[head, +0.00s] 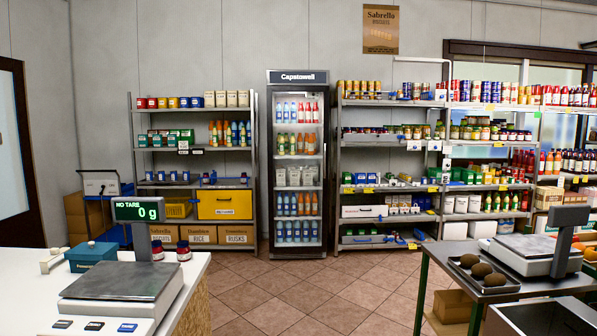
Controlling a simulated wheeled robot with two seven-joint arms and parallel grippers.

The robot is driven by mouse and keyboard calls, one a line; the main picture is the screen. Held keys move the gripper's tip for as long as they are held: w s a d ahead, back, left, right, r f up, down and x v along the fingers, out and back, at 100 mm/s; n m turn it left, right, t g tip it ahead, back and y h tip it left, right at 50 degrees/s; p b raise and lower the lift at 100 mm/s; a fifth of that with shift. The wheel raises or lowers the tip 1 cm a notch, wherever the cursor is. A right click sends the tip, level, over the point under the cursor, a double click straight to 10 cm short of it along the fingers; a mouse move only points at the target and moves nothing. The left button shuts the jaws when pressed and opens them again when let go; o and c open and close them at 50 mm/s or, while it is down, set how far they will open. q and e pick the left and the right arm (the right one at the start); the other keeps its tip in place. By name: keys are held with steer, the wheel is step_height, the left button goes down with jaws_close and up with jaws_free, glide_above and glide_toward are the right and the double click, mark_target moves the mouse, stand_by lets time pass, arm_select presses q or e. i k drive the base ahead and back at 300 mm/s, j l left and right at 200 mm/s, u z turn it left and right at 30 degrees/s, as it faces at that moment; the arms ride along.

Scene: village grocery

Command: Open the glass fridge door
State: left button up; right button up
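The glass fridge (298,77) stands upright against the back wall, in the middle of the head view, with a dark header reading "Capstowell". Its glass door (298,167) looks shut, flush with the dark frame. Several shelves of bottles and cartons show through the glass. The door handle is too small to tell clearly at this distance. Neither of my grippers is in the head view, and nothing touches the fridge.
Stocked shelves flank the fridge, left (193,155) and right (388,131). A white counter (195,271) with a scale (125,282) stands front left. A dark table (440,257) with a second scale (535,251) stands front right. The tiled floor (300,292) between them is clear up to the fridge.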

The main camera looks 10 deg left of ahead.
mark_target(270, 88)
steer(key=i, duration=1.05)
steer(key=i+j+u, duration=0.2)
steer(key=i, duration=1)
steer(key=i+l+u, duration=0.2)
steer(key=i, duration=1)
steer(key=i+u, duration=0.15)
steer(key=i, duration=0.6)
steer(key=i+l+u, duration=0.1)
steer(key=i, duration=0.65)
steer(key=i+l+u, duration=0.15)
steer(key=i, duration=0.65)
